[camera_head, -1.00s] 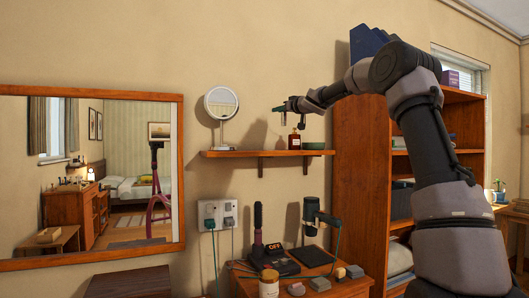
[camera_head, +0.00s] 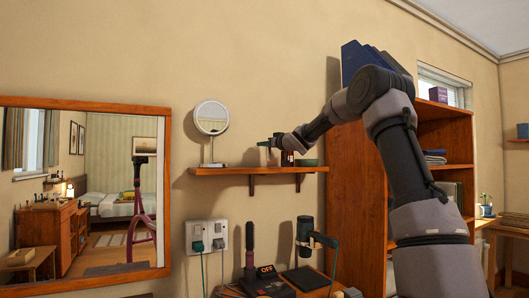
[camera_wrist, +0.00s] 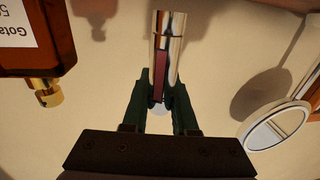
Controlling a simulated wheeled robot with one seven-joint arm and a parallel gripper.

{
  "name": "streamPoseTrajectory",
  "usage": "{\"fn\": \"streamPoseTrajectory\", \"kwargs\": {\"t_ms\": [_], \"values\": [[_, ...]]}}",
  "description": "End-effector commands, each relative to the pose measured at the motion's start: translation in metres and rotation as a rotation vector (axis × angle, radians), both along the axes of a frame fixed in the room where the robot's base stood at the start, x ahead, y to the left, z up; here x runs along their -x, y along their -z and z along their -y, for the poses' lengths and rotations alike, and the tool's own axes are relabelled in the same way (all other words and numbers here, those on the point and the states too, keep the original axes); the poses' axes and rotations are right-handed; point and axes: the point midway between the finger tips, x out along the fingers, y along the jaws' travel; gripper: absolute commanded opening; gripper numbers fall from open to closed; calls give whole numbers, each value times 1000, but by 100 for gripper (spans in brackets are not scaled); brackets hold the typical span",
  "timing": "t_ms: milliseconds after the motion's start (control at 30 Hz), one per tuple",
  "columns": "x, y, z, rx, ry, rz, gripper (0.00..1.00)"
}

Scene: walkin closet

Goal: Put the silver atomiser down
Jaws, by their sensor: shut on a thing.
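The silver atomiser (camera_wrist: 168,50) is a shiny cylinder with a dark red strip, seen in the wrist view between my fingers. My gripper (camera_wrist: 160,95) is shut on it near one end. In the head view my gripper (camera_head: 268,146) is just above the wooden wall shelf (camera_head: 225,172), between the round mirror and the amber bottle. The atomiser is small there, and I cannot tell whether it touches the shelf.
An amber bottle (camera_wrist: 38,35) with a gold cap is close beside the atomiser; my arm partly hides it in the head view. A round mirror (camera_head: 211,118) stands left on the shelf, and a green bowl (camera_head: 308,162) right. Bare shelf lies between mirror and gripper.

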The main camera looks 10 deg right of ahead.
Motion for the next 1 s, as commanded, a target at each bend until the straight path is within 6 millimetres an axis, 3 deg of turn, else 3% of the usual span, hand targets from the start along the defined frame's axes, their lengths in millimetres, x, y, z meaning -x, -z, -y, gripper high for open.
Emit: {"fn": "streamPoseTrajectory", "kwargs": {"t_ms": [167, 533, 567, 633, 1000], "values": [[0, 23, 0, 0, 0, -1, 0], [0, 27, 0, 0, 0, -1, 0], [0, 28, 0, 0, 0, -1, 30], [0, 27, 0, 0, 0, -1, 56], [0, 24, 0, 1, 0, 0, 56]]}}
